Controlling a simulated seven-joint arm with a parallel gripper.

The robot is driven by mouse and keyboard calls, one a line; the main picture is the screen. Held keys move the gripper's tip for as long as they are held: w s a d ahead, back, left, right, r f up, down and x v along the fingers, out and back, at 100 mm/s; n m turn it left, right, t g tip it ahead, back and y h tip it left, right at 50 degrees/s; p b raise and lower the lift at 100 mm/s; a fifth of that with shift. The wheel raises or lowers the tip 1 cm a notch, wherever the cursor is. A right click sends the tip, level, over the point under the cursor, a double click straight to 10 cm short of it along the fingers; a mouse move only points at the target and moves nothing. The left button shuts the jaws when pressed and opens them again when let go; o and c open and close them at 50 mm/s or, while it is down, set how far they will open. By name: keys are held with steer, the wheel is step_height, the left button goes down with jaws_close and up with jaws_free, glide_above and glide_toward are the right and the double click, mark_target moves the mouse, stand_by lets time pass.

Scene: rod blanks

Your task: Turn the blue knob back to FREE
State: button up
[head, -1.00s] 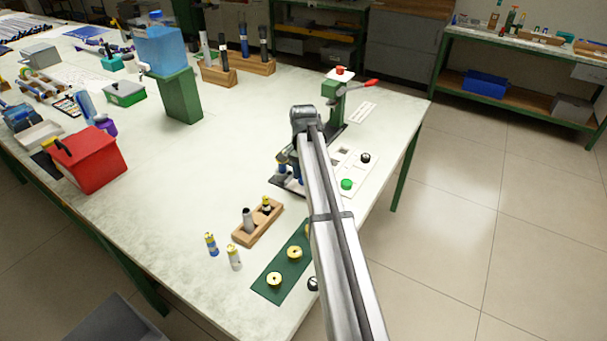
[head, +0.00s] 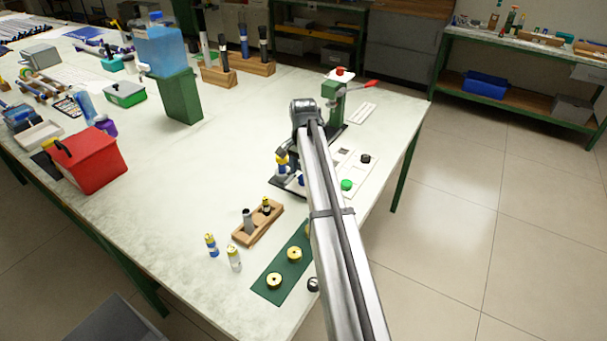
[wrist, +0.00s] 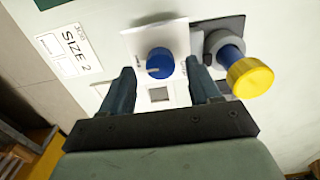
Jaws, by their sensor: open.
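The blue knob (wrist: 158,64) sits on a white plate in the wrist view. A pale pointer mark lies on its left side, and the small lettering beside it is too blurred to read. My gripper (wrist: 161,71) is open. Its two dark fingers stand to the left and right of the knob, with visible gaps on both sides. In the head view my arm hides most of the gripper and the knob's plate.
A yellow-capped blue piece (wrist: 249,76) stands close to the right finger; it also shows in the head view (head: 282,163). A wooden rack (head: 258,223) stands nearer the front.

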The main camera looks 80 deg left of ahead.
step_height(320, 180, up, 12)
stand_by(0.4)
steer(key=shift+f, duration=0.1)
stand_by(0.4)
